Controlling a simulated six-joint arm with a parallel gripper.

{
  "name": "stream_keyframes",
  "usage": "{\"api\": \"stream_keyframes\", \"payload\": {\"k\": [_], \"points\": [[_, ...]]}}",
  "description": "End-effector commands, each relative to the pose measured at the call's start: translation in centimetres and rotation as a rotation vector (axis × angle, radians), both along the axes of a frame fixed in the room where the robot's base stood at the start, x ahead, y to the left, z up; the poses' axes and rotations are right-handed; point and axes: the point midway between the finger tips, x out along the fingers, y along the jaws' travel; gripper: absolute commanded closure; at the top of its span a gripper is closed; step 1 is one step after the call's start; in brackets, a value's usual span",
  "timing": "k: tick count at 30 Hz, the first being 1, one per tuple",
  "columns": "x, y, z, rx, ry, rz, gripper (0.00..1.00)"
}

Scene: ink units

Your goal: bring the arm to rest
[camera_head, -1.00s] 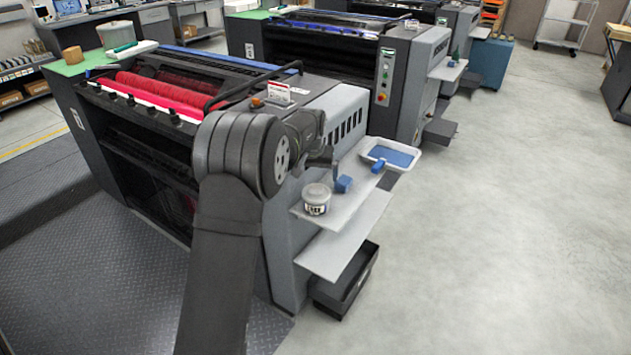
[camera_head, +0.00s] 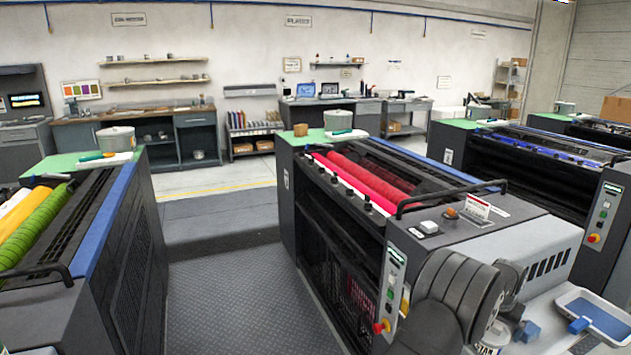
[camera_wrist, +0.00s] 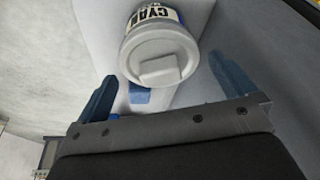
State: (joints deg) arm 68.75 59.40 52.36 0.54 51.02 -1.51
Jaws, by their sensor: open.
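In the wrist view, my gripper (camera_wrist: 162,68) is open, with its two blue fingers spread wide and nothing held between them. In the head view my arm (camera_head: 455,290) is folded in front of the near press's end, at the lower right. It hides part of the can (camera_head: 492,340); my gripper is not clearly visible there.
A white tray with a blue inside (camera_head: 616,308) is at the lower right. The near press (camera_head: 545,225) with red rollers (camera_head: 350,183) stands close behind my arm. The patterned floor (camera_head: 225,300) between presses is clear.

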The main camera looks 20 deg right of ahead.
Motion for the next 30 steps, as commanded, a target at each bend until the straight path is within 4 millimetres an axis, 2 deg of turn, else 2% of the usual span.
{"api": "stream_keyframes", "payload": {"k": [3, 7, 9, 15, 30], "points": [[0.3, -0.6, -2.4, 0.001, 0.000, 0.000, 0.00], [0.5, -1.0, -4.3, 0.001, -0.001, 0.000, 0.00], [0.5, -1.1, -2.5, -0.005, -0.002, 0.000, 0.00], [0.4, -1.1, -0.8, -0.001, 0.001, 0.000, 0.00], [0.4, -1.0, -0.9, 0.001, 0.001, 0.000, 0.00]]}}
